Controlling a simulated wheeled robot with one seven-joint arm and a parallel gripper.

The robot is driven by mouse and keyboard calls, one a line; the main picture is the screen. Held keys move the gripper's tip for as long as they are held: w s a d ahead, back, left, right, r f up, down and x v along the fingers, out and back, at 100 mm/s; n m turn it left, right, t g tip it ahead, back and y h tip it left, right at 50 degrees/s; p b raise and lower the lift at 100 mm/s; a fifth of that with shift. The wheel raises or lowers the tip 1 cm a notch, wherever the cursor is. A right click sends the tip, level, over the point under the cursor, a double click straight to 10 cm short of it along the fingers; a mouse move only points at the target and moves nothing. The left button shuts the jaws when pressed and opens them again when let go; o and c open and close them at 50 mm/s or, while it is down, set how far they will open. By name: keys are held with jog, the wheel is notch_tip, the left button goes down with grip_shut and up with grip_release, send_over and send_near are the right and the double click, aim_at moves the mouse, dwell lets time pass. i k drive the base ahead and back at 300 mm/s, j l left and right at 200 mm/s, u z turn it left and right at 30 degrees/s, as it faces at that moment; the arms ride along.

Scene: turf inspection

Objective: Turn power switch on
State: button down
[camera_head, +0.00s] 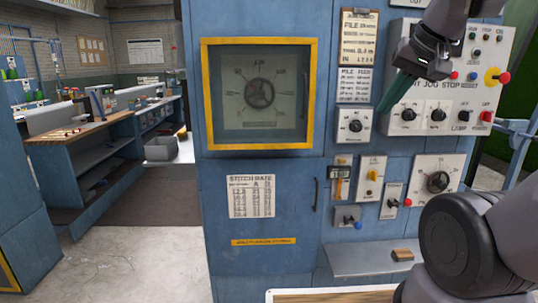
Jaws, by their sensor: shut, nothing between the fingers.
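A blue control cabinet carries several switches on light plates. No plate can be read clearly as the power switch. One plate has a yellow-based switch (372,176). A small plate below right has a dark lever and red knob (393,202). A larger plate at right has a black rotary switch (438,182). My gripper (386,108) has dark green fingers, shut and empty. It points down and left at the upper panel's left edge and hides part of that panel; contact cannot be told.
The upper panel has black knobs (438,115), a yellow-ringed red button (492,77) and a red button (486,117). A grey ledge (375,260) holds a small wooden block (403,254). A yellow-framed dial window (259,40) is left. Open floor (140,265) lies farther left, before workbenches.

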aim_at(485, 115)
jog(key=z, duration=1.3)
jog(key=i+j+u, duration=0.1)
jog(key=i+j, duration=0.75)
